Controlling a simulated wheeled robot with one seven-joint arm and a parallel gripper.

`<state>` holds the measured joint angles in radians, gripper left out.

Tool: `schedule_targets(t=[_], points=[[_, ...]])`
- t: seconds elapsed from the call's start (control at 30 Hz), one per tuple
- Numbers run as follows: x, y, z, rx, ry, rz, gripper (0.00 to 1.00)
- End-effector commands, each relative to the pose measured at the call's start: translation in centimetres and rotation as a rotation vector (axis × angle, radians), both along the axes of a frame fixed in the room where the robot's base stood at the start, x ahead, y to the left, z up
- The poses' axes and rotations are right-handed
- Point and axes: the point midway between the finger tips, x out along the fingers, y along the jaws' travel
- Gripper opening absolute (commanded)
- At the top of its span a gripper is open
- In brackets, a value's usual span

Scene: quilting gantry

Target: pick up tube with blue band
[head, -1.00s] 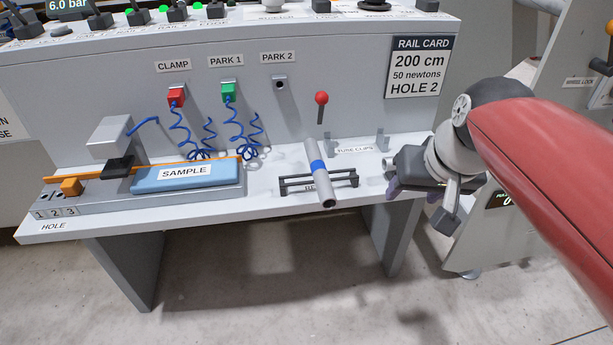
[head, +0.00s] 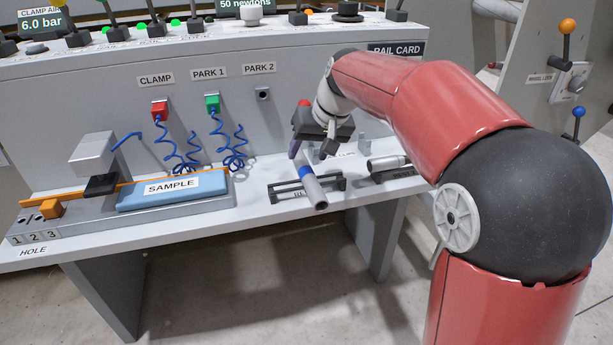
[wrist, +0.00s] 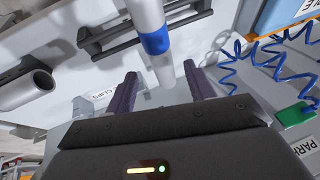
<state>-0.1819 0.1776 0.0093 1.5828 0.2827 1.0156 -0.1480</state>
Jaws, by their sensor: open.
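The tube with the blue band (head: 314,189) is grey and lies across a black rack on the bench, its near end pointing toward me. Its blue band (wrist: 155,43) shows plainly in the wrist view. My gripper (head: 309,154) is above the far part of the tube, fingers pointing down. In the wrist view my gripper (wrist: 160,88) is open, with its two purple fingers apart. The tube stands ahead of the gap between the fingers, and nothing is gripped. My gripper hides the far end of the tube in the head view.
The black rack (head: 283,193) holds the tube. A second grey tube (head: 386,163) lies to its right; it also shows in the wrist view (wrist: 28,88). The blue SAMPLE block (head: 205,190) and blue coiled hoses (head: 232,160) are to the left. The panel wall rises behind.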

Motion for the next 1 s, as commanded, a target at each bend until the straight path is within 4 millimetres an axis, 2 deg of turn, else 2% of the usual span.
schedule_targets(t=[0.1, 0.2, 0.43, 0.8, 0.83, 1.0], points=[[0.6, 1.0, -1.9, -0.002, 0.004, 0.002, 0.54], [1.0, 1.3, -2.9, -0.001, 0.003, 0.001, 0.54], [1.1, 1.3, -3.0, 0.0, 0.001, 0.0, 0.54], [1.1, 1.3, -3.0, 0.0, 0.001, 0.0, 0.07], [1.1, 1.3, -3.0, 0.0, 0.001, 0.0, 0.04], [1.1, 1.3, -3.0, 0.0, 0.0, 0.0, 0.04]])
